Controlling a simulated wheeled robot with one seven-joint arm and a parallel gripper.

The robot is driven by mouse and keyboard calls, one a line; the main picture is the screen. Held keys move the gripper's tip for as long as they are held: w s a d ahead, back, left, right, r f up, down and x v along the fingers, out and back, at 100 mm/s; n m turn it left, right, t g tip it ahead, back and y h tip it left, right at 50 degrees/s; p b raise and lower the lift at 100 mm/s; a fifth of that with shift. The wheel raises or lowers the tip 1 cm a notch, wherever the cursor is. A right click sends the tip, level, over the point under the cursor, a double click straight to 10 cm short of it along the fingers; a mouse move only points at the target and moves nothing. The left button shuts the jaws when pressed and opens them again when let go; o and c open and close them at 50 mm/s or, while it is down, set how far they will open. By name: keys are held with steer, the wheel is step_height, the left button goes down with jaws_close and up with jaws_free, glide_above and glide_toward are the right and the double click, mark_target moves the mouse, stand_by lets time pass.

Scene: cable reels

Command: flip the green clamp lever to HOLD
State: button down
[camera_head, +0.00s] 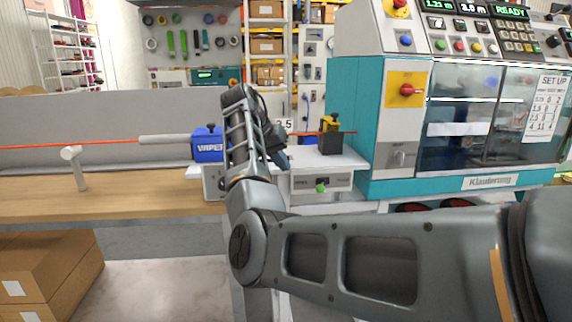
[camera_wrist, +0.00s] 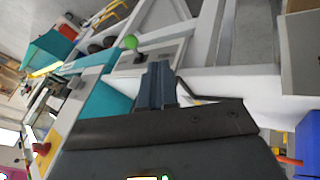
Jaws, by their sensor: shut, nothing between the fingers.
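The green clamp lever shows as a round green knob (camera_head: 321,188) on the front panel (camera_head: 340,181) of the white bench unit. The small panel lettering is too fine to read, so I cannot tell which label the lever points to. In the wrist view the green knob (camera_wrist: 131,42) is ahead of the fingertips and slightly left, with a gap between. My gripper (camera_head: 281,160) is shut and empty, up and left of the knob in the head view. Its closed fingers (camera_wrist: 160,70) point toward the panel in the wrist view. My forearm hides part of the unit.
A blue wiper block (camera_head: 208,146) stands left of my arm, with an orange cable (camera_head: 60,146) running through. A black and yellow device (camera_head: 331,137) sits on the unit top. The teal machine (camera_head: 350,110) stands close on the right. A wooden bench (camera_head: 120,195) extends left.

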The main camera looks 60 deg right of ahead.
mark_target(320, 189)
steer(key=x, duration=0.7)
steer(key=s, duration=0.1)
steer(key=s+d+f, duration=0.1)
steer(key=shift+s+d, duration=0.2)
steer(key=shift+s, duration=0.15)
steer(key=shift+s+d+f, duration=0.1)
steer(key=shift+s+d, duration=0.15)
steer(key=shift+s, duration=0.2)
steer(key=shift+s+p, duration=0.1)
steer(key=shift+p, duration=0.2)
steer(key=shift+s+n+p, duration=0.15)
steer(key=shift+n+p, duration=0.2)
steer(key=shift+n, duration=0.05)
